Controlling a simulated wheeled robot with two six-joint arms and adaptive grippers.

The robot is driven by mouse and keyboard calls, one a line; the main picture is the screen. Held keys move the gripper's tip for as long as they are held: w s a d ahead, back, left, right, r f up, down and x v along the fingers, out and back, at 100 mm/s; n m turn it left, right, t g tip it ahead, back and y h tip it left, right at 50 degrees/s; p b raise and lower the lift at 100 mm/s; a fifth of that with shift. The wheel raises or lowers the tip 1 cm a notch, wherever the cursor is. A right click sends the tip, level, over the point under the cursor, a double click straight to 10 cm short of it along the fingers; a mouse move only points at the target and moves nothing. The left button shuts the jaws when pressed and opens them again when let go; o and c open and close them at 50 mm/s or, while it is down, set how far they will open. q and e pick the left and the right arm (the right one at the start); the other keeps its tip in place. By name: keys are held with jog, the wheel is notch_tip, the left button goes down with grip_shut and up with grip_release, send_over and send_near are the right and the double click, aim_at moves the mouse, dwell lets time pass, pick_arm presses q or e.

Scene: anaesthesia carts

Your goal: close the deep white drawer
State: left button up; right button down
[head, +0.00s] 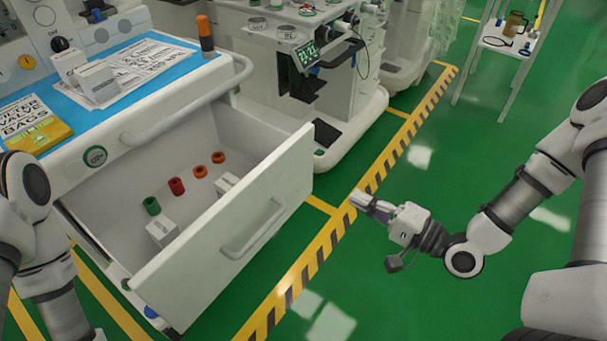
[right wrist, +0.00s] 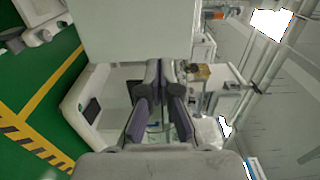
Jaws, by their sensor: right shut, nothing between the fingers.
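The deep white drawer (head: 222,245) is pulled far out of the white cart in the head view. Its front panel carries a bar handle (head: 255,232). Inside lie a green roll (head: 151,205), a red roll (head: 176,186), orange rings (head: 218,157) and small white boxes (head: 161,231). My right gripper (head: 358,199) is shut and empty, to the right of the drawer front and apart from it, over the floor. Its closed fingers also show in the right wrist view (right wrist: 162,85). My left arm enters at the left edge, but its gripper is out of the picture.
The cart's blue top (head: 150,75) holds white boxes (head: 98,80), a yellow packet (head: 32,122) and an orange-capped bottle (head: 206,35). A white machine (head: 335,125) stands behind the drawer. The green floor right of the striped yellow line (head: 395,150) is clear around my right gripper.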

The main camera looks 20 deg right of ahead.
aim_at(294, 167)
jog(key=b+x, duration=0.4)
jog(key=x, duration=0.8)
jog(key=shift+w+a+f, duration=0.1)
jog(key=shift+w+a, duration=0.15)
jog(key=shift+a, duration=0.1)
jog(key=shift+w+a, duration=0.3)
jog(key=shift+w, duration=0.15)
pick_arm(q)
notch_tip(294, 167, down, 4)
jog(key=shift+f, duration=0.1)
pick_arm(e)
jog(key=shift+w, duration=0.1)
